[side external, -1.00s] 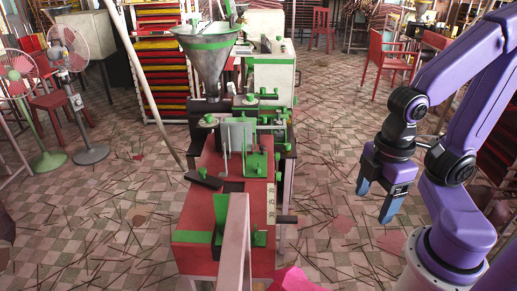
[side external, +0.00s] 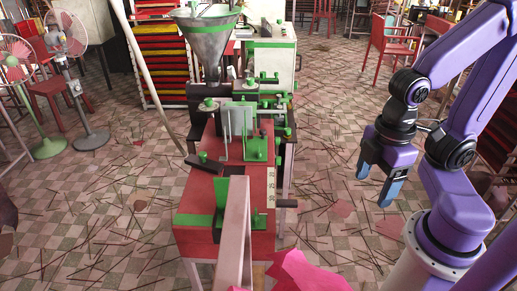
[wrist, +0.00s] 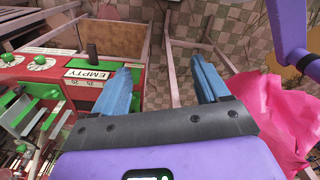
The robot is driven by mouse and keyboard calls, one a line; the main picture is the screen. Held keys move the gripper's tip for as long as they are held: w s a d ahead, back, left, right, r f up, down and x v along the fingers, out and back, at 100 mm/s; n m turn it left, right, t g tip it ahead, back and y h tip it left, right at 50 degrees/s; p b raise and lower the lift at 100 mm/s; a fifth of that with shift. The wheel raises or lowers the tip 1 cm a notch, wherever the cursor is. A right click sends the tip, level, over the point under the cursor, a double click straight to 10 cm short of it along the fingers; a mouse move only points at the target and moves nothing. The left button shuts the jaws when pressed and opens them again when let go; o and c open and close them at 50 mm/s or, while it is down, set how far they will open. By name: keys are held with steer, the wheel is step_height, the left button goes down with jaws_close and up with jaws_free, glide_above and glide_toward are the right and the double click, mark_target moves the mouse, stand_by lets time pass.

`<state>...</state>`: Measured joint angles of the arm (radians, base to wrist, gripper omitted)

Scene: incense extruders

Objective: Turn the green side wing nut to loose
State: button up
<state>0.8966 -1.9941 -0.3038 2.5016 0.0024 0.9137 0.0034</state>
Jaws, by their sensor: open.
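The extruder machine (side external: 225,240) is red with green fittings and stands in the middle of the side external view. Several small green knobs and clamps sit on it, among them a green fitting (side external: 287,132) on its right side. They are too small for me to tell which is the side wing nut. In the wrist view, round green knobs (wrist: 40,60) show on a red panel at the left. My gripper (side external: 376,184) is open and empty, in the air to the right of the machine and apart from it. Its blue fingers also show in the wrist view (wrist: 162,78).
A metal funnel (side external: 208,52) rises at the machine's back. A pale post (side external: 237,230) stands in front of it. Bright pink sheet material (side external: 300,272) lies at the front right. Two fans (side external: 78,55) stand at the left. Open floor lies between machine and arm.

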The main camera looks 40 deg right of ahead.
steer(key=w+a+m+y, duration=0.1)
steer(key=w+m+y, duration=0.1)
steer(key=w+m, duration=1.95)
steer(key=w+d+m+t, duration=0.3)
steer(key=w+d+m, duration=1)
steer(key=m, duration=0.5)
steer(key=shift+y, duration=0.4)
steer(key=x, duration=1.8)
steer(key=shift+w+a+f, duration=0.15)
steer(key=shift+w+a, duration=0.05)
steer(key=shift+w, duration=0.05)
steer(key=c, duration=1.1)
steer(key=shift+o, duration=0.2)
